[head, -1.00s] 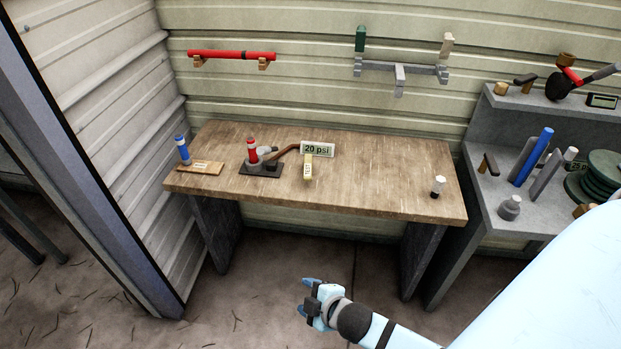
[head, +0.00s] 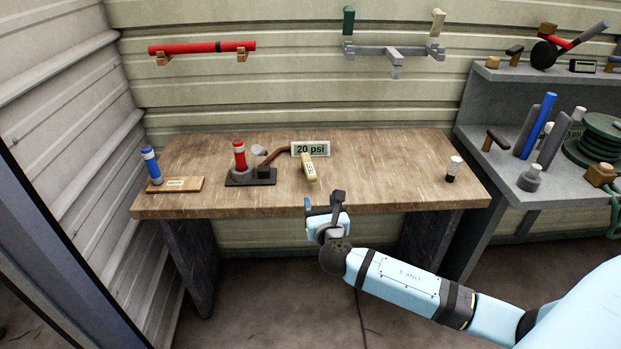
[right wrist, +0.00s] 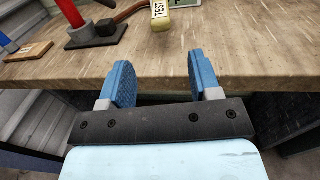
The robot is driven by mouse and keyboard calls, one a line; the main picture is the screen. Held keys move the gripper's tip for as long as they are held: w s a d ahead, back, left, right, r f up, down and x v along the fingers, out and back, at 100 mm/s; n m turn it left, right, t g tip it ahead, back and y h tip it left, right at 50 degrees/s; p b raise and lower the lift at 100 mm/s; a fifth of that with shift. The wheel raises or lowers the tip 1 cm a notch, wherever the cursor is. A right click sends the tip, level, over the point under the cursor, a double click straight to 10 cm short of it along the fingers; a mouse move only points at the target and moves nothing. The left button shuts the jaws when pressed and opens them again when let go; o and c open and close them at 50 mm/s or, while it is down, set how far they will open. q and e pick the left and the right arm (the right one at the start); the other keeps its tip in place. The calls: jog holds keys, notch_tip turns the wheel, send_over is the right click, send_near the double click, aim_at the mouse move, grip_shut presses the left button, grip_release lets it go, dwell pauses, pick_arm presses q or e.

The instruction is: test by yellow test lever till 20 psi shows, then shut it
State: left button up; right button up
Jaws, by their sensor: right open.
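The yellow test lever (head: 308,168) lies over the wooden table, just in front of a small sign (head: 310,149) reading "20 psi". In the right wrist view the lever (right wrist: 160,14), lettered "TEST", is cut off by the top edge. A brown pipe (head: 277,154) runs toward the sign from a dark base (head: 250,180) bearing a red-topped cylinder (head: 239,156). My right gripper (head: 323,208) is at the table's front edge, short of the lever and apart from it. Its blue fingers (right wrist: 163,82) are open and empty. My left gripper is not in view.
The wooden table (head: 390,180) has clear room right of the lever. A blue-topped cylinder stands on a wooden board (head: 188,185) at left. A small white-and-black cylinder (head: 453,168) stands near the right end. A grey shelf unit (head: 550,190) with several items stands at right.

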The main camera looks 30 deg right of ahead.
aim_at(308, 171)
jog(key=b+x, duration=0.2)
jog(key=x, duration=1.1)
jog(key=shift+w+d, duration=0.15)
jog(key=shift+w, duration=0.05)
jog(key=shift+c, duration=0.2)
grip_shut()
jog(key=shift+w+a+r+m+g+h+p, duration=0.1)
jog(key=shift+a+r+m+g+h+p, duration=0.25)
jog(key=shift+h+p, duration=0.4)
jog(key=shift+w+a+f+m+g+h+p, duration=0.25)
jog(key=shift+m+g+h+p, duration=0.1)
jog(key=shift+m+h+p, duration=0.25)
jog(key=shift+s+f, duration=0.1)
